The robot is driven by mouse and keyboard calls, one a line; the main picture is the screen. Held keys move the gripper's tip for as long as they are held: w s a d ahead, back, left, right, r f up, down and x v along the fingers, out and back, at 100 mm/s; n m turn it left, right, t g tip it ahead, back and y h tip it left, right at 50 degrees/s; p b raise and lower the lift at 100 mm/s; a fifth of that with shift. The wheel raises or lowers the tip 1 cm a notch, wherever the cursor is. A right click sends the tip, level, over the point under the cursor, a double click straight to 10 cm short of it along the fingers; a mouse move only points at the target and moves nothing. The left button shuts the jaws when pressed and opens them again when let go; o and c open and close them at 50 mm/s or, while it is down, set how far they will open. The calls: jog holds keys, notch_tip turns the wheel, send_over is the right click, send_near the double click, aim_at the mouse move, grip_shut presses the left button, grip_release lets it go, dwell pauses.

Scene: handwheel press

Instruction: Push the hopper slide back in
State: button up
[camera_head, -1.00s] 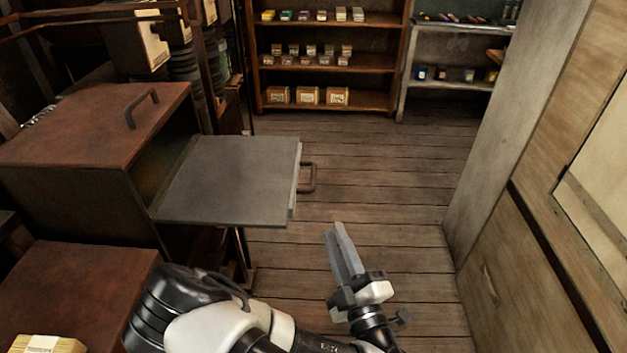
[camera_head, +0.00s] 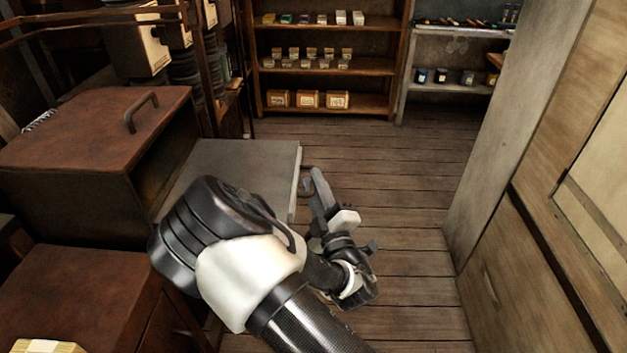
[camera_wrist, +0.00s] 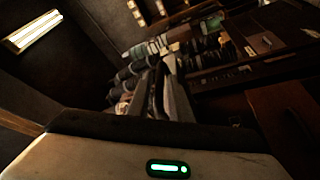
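The hopper slide (camera_head: 238,162), a flat grey plate with a pale front edge, sticks out to the right from the open side of a rust-brown box (camera_head: 95,130). My forearm covers its near part in the head view. A small dark handle (camera_head: 306,183) on its front edge is partly hidden by my fingers. My gripper (camera_head: 316,180) is just right of that edge, fingers pointing away and up in the picture. Whether it touches the handle I cannot tell. The fingers (camera_wrist: 165,92) also show in the dark wrist view, but their spacing is unclear.
A lower brown cabinet (camera_head: 70,290) stands at the near left. Shelves (camera_head: 325,65) with small boxes line the back. A wooden panel wall (camera_head: 540,180) closes the right side. The plank floor (camera_head: 400,200) between is clear.

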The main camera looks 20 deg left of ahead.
aim_at(200, 170)
jog(key=shift+w+a+r, duration=0.15)
jog(key=shift+w+a, duration=0.1)
jog(key=shift+w, duration=0.15)
grip_shut()
jog(key=shift+a, duration=0.1)
jog(key=s+a+b, duration=0.2)
jog(key=a, duration=0.6)
jog(key=s+a+b, duration=0.2)
jog(key=a, duration=0.7)
jog(key=s+a+b, duration=0.2)
jog(key=a+b, duration=0.1)
jog(key=a, duration=0.5)
jog(key=shift+s+a, duration=0.15)
jog(key=shift+a, duration=0.3)
jog(key=shift+s+r, duration=0.1)
